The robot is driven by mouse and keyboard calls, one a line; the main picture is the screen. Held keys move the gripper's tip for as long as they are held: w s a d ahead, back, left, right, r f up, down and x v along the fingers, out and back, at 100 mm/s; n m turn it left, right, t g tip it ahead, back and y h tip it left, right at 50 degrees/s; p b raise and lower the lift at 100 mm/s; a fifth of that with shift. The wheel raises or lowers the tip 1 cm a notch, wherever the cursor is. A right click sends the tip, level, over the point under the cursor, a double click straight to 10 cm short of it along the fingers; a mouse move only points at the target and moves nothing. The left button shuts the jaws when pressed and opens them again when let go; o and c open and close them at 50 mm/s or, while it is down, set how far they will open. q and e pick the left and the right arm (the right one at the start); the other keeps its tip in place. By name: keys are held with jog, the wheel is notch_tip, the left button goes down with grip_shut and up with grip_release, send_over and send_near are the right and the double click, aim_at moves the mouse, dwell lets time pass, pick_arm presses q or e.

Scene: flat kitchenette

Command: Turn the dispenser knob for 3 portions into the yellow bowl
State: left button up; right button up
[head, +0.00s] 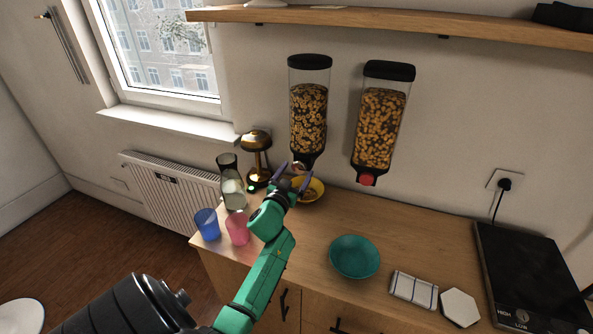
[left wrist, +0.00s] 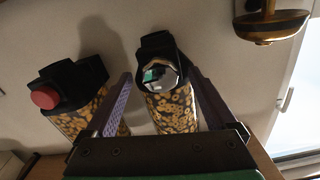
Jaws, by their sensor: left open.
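The left dispenser (head: 308,115) hangs on the wall, filled with cereal rings. Its round silver knob (left wrist: 159,75) shows in the left wrist view. The yellow bowl (head: 313,190) stands on the counter below this dispenser, partly hidden by my left gripper (head: 294,172). My left gripper is open in front of the dispenser's lower end. In the left wrist view its purple fingers (left wrist: 157,78) stand on either side of the knob; I cannot tell whether they touch it. A second dispenser (head: 379,120) with a red knob (head: 367,179) hangs to the right. My right gripper is not in view.
Left of the gripper stand a brass lamp (head: 257,150), a glass carafe (head: 233,190), a blue cup (head: 207,223) and a pink cup (head: 238,228). A teal bowl (head: 354,257), a cloth (head: 413,290) and a black hob (head: 530,275) are to the right. A shelf (head: 400,24) runs above.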

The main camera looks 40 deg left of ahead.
pick_arm(q)
jog(key=shift+w+a, duration=0.1)
jog(key=shift+w, duration=0.1)
jog(key=c, duration=1.4)
jog(key=shift+m, duration=0.4)
jog(key=m+b, duration=0.1)
jog(key=m, duration=0.2)
jog(key=shift+m, duration=0.3)
jog(key=m+b, duration=0.1)
jog(key=m, duration=0.3)
jog(key=shift+f+m+b, duration=0.1)
jog(key=shift+m+b, duration=0.2)
jog(key=shift+b, duration=0.1)
jog(key=m+b, duration=0.1)
jog(key=m, duration=0.3)
jog(key=shift+m+b, duration=0.4)
jog(key=shift+m, duration=2.1)
